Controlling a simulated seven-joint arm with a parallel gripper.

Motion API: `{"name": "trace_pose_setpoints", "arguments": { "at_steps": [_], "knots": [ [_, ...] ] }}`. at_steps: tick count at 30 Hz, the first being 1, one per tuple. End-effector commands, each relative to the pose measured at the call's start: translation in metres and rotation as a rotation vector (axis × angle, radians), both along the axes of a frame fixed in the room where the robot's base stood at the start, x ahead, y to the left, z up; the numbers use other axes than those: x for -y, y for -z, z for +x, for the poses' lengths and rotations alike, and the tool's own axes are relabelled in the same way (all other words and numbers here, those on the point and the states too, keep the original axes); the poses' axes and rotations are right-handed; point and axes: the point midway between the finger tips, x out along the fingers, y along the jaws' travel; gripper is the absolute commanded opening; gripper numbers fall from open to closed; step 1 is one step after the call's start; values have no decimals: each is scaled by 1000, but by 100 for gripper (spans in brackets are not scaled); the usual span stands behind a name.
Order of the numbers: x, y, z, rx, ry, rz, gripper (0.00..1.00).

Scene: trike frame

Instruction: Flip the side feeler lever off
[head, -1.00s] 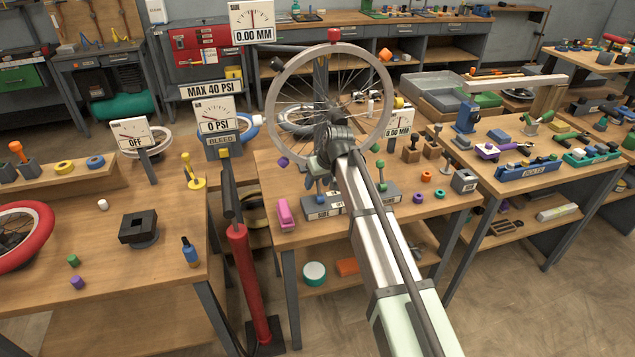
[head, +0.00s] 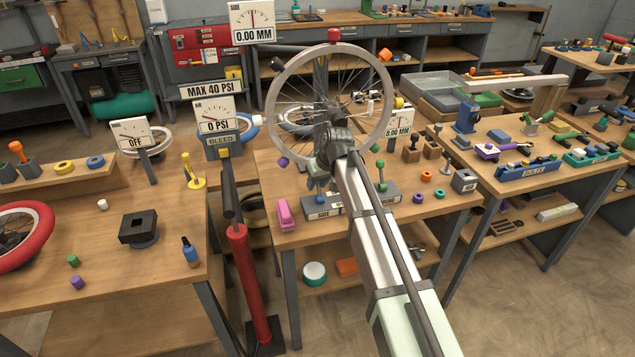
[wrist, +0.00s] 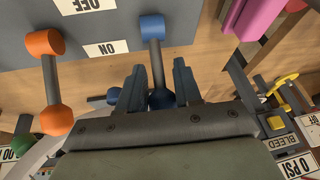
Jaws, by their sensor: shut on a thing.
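The blue lever (wrist: 157,65) has its pivot on a grey base (wrist: 200,25) and its round knob (wrist: 161,99) toward my gripper. It also shows in the head view (head: 320,186) above the base's white label, which seems to read SIDE. The knob lies on the side of the ON label (wrist: 106,49); the OFF label (wrist: 85,5) is at the far side. My gripper (wrist: 158,84) has one finger on each side of the blue lever near its knob and is shut on it. In the head view my wrist hides most of the gripper (head: 322,168).
An orange lever (wrist: 50,85) stands left of the blue one in the wrist view. The spoked wheel (head: 275,95) rises close behind my wrist. A pink block (head: 285,213) lies left of the base. Two dials, above (head: 252,25) and beside the wheel (head: 398,122), read 0.00 MM.

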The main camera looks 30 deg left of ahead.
Motion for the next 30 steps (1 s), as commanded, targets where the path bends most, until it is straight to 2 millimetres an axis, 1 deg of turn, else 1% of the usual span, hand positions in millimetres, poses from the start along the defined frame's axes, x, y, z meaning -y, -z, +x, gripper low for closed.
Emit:
{"name": "trace_pose_setpoints", "arguments": {
  "at_steps": [11,16,23,30],
  "knots": [
    [1,0,-1,7,0,7,0],
    [4,-1,-5,42,1,44,0],
    [12,-4,-12,151,2,154,0],
    [21,-6,-21,311,2,312,0]
  ]
}}
